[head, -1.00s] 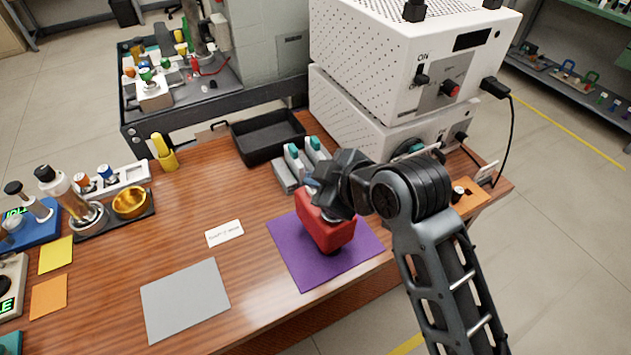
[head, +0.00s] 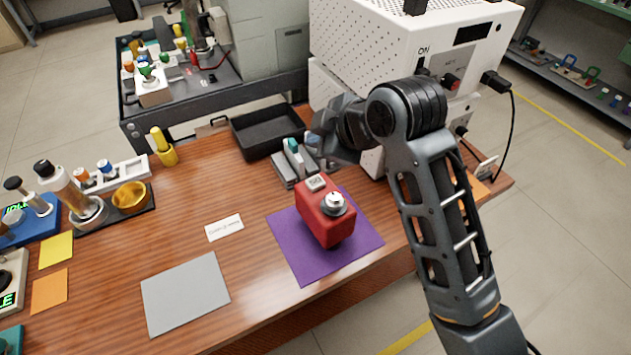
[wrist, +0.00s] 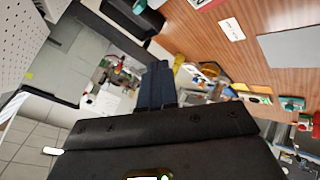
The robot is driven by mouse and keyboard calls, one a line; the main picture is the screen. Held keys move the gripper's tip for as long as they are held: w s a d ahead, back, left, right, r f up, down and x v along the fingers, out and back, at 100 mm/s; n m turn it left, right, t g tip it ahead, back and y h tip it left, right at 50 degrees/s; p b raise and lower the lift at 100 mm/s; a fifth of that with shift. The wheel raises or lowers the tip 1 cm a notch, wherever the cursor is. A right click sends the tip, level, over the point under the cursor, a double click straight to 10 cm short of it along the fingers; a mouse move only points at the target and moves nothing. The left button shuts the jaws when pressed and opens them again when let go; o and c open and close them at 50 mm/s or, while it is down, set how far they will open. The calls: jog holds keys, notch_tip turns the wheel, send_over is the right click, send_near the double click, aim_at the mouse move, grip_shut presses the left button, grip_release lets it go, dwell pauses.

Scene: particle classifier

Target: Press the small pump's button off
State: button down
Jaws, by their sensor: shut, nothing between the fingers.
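The small pump is most likely the red box-shaped device (head: 325,213) on the purple mat (head: 293,254). Its top carries a round silver knob or button (head: 335,201) and a small pale label (head: 316,183). I cannot tell from the picture whether it is on or off. My gripper (head: 322,140) is above and behind the red device, apart from it, in front of the white machine. In the wrist view its fingers (wrist: 157,85) are together with nothing between them. The red device is not clearly seen in the wrist view.
White stacked machines (head: 400,45) stand close behind my arm. A black tray (head: 268,133) and a grey holder with teal-topped pieces (head: 290,165) lie behind the mat. A grey mat (head: 186,294) and a white card (head: 224,228) lie left, with clear wood around them.

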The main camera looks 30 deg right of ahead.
jog(key=b, duration=0.6)
send_over(312, 179)
jog(key=s, duration=0.2)
jog(key=f, duration=0.6)
jog(key=shift+d+f, duration=0.2)
jog(key=shift+f, duration=0.8)
jog(key=shift+f, duration=0.15)
jog(key=shift+f, duration=0.25)
jog(key=shift+f+b, duration=0.7)
jog(key=shift+f, duration=0.15)
dwell(1.2)
jog(key=shift+r, duration=0.1)
jog(key=shift+r+p, duration=1.2)
jog(key=shift+p, duration=0.05)
